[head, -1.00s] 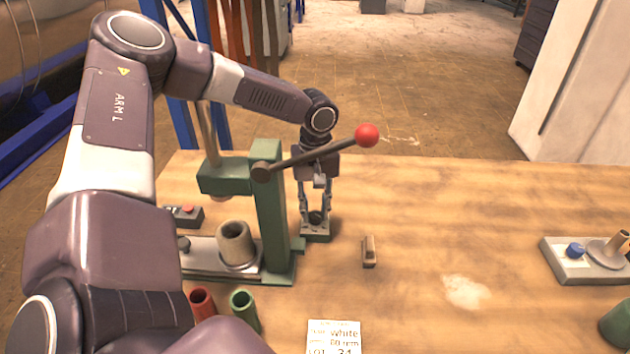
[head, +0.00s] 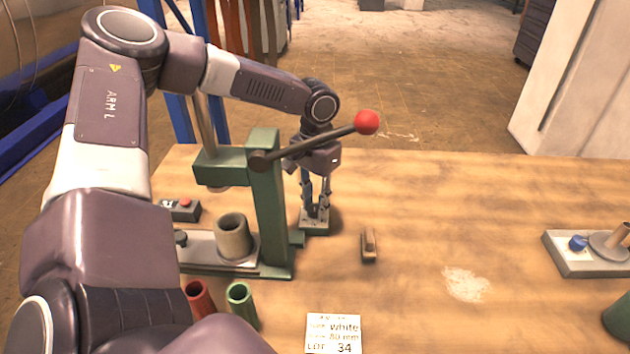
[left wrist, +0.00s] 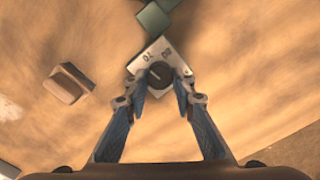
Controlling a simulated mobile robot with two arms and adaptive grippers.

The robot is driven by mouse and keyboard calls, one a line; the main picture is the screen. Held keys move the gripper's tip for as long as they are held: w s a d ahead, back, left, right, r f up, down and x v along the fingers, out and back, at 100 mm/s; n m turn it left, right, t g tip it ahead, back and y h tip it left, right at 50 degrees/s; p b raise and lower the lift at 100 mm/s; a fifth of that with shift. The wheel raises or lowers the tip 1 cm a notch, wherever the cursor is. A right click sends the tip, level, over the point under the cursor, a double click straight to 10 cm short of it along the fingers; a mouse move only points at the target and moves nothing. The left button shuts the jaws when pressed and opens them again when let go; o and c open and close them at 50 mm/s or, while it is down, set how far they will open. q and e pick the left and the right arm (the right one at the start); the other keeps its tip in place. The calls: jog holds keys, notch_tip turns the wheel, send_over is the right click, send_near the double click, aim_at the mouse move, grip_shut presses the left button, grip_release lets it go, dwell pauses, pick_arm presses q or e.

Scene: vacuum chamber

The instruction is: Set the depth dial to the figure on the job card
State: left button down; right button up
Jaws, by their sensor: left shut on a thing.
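The depth dial (left wrist: 160,75) is a dark round knob on a small pale plate (left wrist: 146,60) with figures that look like 70 and 80. Its base (head: 315,227) stands beside the green press on the table. My left gripper (left wrist: 162,82) points down with its fingers on either side of the knob, shut on it; it also shows in the head view (head: 316,213). I cannot tell exactly which figure the dial points to. The job card (head: 333,334) lies at the front edge of the head view and reads white, 80 mm, LOT 34. My right gripper is out of view.
The green press (head: 268,205) with its red-knobbed lever (head: 366,122) stands close left of my gripper. A small brown block (head: 369,246) lies to the right. Red (head: 199,298) and green (head: 241,303) tubes stand in front. A grey fixture (head: 580,258) is far right.

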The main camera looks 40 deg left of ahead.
aim_at(316, 208)
pick_arm(q)
jog(key=m, duration=0.3)
jog(key=shift+m, duration=0.4)
jog(key=m, duration=0.3)
jog(key=shift+d+m, duration=0.1)
jog(key=shift+m, duration=0.2)
jog(key=m, duration=0.5)
jog(key=shift+r+m, duration=0.1)
jog(key=shift+m, duration=0.6)
jog(key=c, duration=1.6)
grip_release()
jog(key=shift+s, duration=0.1)
notch_tip(316, 208, up, 12)
jog(key=shift+p, duration=0.3)
